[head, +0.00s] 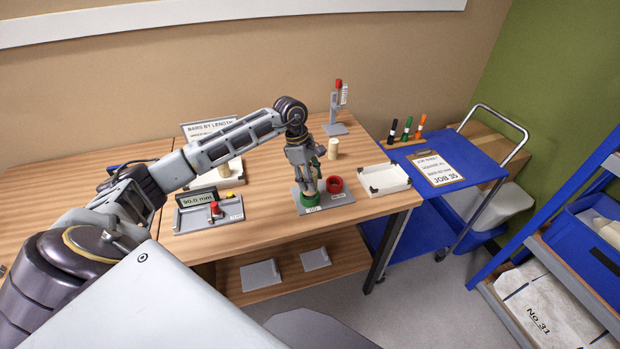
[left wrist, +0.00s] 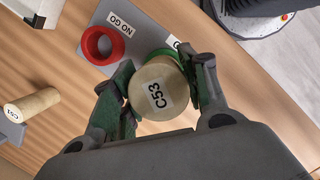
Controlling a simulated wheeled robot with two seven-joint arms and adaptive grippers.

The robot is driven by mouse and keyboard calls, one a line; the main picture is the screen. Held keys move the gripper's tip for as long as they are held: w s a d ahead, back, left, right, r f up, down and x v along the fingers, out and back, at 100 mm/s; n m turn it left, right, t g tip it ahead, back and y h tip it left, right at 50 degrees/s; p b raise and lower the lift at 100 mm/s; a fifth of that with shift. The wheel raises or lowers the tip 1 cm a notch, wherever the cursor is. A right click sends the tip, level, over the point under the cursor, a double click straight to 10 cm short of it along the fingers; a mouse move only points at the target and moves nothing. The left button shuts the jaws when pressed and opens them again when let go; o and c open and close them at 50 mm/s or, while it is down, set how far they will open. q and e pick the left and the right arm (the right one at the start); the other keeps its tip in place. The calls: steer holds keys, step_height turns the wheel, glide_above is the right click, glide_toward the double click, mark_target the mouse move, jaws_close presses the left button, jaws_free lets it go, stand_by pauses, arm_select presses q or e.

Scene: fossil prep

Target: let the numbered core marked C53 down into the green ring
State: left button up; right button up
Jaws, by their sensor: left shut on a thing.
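The core marked C53 (left wrist: 157,92) is a pale cylinder, its labelled end facing the left wrist camera. My left gripper (head: 310,183) is shut on it, with one green-padded finger on each side. The green ring (head: 311,199) sits on a grey plate (head: 300,210), beneath the gripper in the head view. In the left wrist view the green ring (left wrist: 163,55) shows only past the core's upper edge; the core hides the rest. I cannot tell whether the core's lower end is inside the ring. My right gripper is not in view.
A red ring (head: 334,185) marked NO GO (left wrist: 121,25) sits beside the green one. Another pale core (head: 333,148) stands behind, and a white tray (head: 384,190) lies to the right. A gauge reading 90.0 mm (head: 197,199) is on the left. The bench's front edge is close.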

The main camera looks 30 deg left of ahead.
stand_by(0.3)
arm_select(q)
steer(key=shift+b, duration=0.45)
stand_by(0.4)
stand_by(0.7)
stand_by(0.3)
steer(key=shift+f+b, duration=0.75)
stand_by(0.4)
steer(key=shift+r, duration=0.15)
stand_by(0.7)
steer(key=shift+r+p, duration=0.7)
steer(key=shift+r, duration=0.65)
steer(key=shift+s, duration=0.1)
